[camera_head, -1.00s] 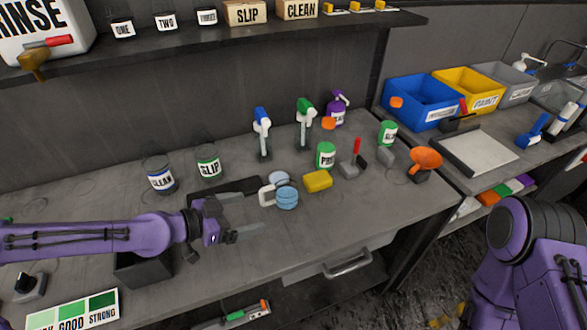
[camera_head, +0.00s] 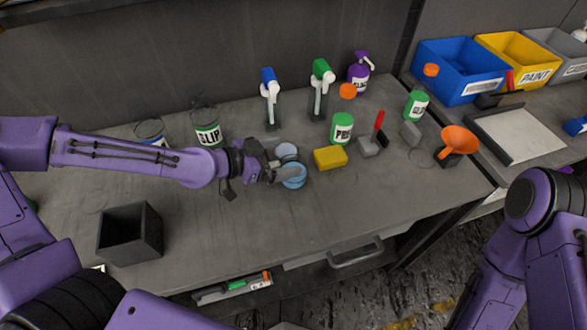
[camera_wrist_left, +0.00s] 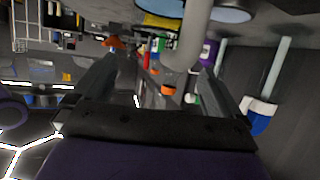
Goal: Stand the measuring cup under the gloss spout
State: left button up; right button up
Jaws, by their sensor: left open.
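A light blue round vessel (camera_head: 293,178), which looks like the measuring cup, stands on the bench, partly hidden by my left gripper (camera_head: 284,173). A second pale blue round shape (camera_head: 286,150) shows just behind it. My left gripper is open at the vessel's left side. In the left wrist view a thick grey bar (camera_wrist_left: 192,35), likely the cup's handle, reaches down between the open fingers (camera_wrist_left: 160,72), with a blue disc (camera_wrist_left: 222,14) beyond it. I cannot tell whether the fingers touch it. My right arm is at the right edge; its gripper is out of view. No gloss spout is visible.
A yellow block (camera_head: 330,158) and a green-labelled jar (camera_head: 342,129) stand right of the vessel. A black open box (camera_head: 130,234) is at front left. The front middle of the bench is clear.

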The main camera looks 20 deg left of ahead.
aim_at(294, 157)
pick_arm(q)
jog(key=shift+w+d+f, duration=0.25)
jog(key=shift+d+f, duration=0.2)
jog(key=shift+d, duration=0.2)
jog(key=shift+x, duration=1.05)
jog(key=shift+w+d+f, duration=0.2)
jog(key=shift+w, duration=0.2)
jog(key=shift+s+a+r, duration=0.1)
jog(key=shift+s, duration=0.1)
jog(key=c, duration=0.9)
jog(key=shift+w, duration=0.1)
jog(key=shift+c, duration=0.9)
jog(key=shift+r+p, duration=0.1)
jog(key=shift+p, duration=0.2)
